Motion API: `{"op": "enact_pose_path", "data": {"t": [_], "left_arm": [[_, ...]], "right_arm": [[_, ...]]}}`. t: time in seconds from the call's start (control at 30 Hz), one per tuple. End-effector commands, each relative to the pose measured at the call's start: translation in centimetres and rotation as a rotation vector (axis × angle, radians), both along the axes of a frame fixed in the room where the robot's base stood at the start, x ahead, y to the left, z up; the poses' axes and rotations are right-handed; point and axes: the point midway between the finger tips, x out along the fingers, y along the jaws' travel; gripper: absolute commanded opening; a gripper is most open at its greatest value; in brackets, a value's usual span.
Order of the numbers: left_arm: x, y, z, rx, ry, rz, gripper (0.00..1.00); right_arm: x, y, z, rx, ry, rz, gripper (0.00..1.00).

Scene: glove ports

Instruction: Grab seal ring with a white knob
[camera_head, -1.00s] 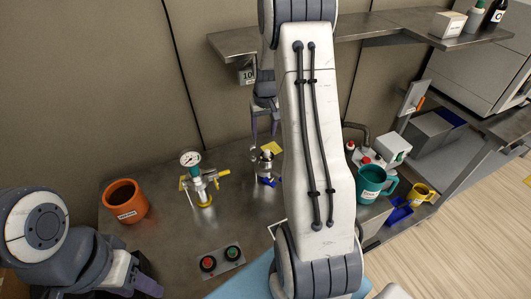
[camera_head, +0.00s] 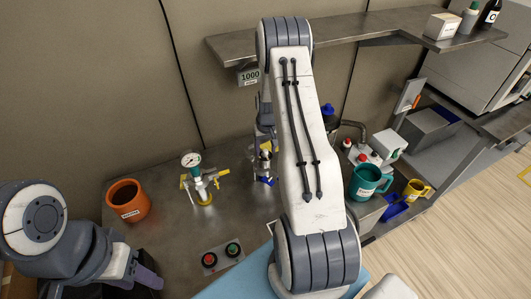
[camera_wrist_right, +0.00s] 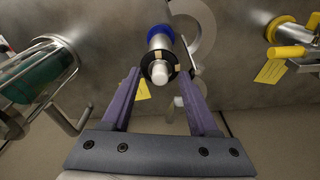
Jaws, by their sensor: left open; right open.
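A white knob (camera_wrist_right: 160,72) sits on a dark ring at the end of a metal cylinder with a blue collar (camera_wrist_right: 159,33). In the head view this metal fitting (camera_head: 264,165) stands on the bench, partly hidden by my right arm. My right gripper (camera_wrist_right: 162,72) is open, and its purple fingers appear on either side of the knob in the wrist view. I cannot tell whether they touch it. My right gripper also shows in the head view (camera_head: 265,140), close to the fitting. My left gripper (camera_head: 148,278) is open and empty at the lower left.
A gauge stand (camera_head: 201,180) with yellow handles is left of the fitting, and an orange pot (camera_head: 128,201) is further left. A button box (camera_head: 222,257) lies in front. A teal mug (camera_head: 366,182) stands right of my right arm. A shelf (camera_head: 350,37) runs above the bench.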

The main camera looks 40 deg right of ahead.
Motion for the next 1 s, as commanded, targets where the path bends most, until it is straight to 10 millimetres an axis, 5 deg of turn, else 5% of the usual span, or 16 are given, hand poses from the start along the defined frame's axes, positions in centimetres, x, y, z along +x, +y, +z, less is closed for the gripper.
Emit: {"op": "enact_pose_path", "data": {"t": [0.2,0.37,0.4,0.77,1.0], "left_arm": [[0.0,0.0,0.0,0.0,0.0,0.0,0.5],[0.0,0.0,0.0,0.0,0.0,0.0,0.5],[0.0,0.0,0.0,0.0,0.0,0.0,0.5],[0.0,0.0,-0.2,0.0,0.0,0.0,0.5],[0.0,0.0,-1.2,0.0,0.0,-0.001,0.5]], "right_arm": [[0.0,0.0,-0.1,0.0,-0.001,0.0,0.61],[0.0,0.0,-0.1,0.0,0.0,0.0,0.03],[0.0,0.0,-0.1,0.0,0.0,0.0,0.0],[0.0,0.0,0.1,0.0,-0.001,0.0,0.0],[0.1,0.0,2.1,-0.001,-0.003,0.0,0.0]]}}
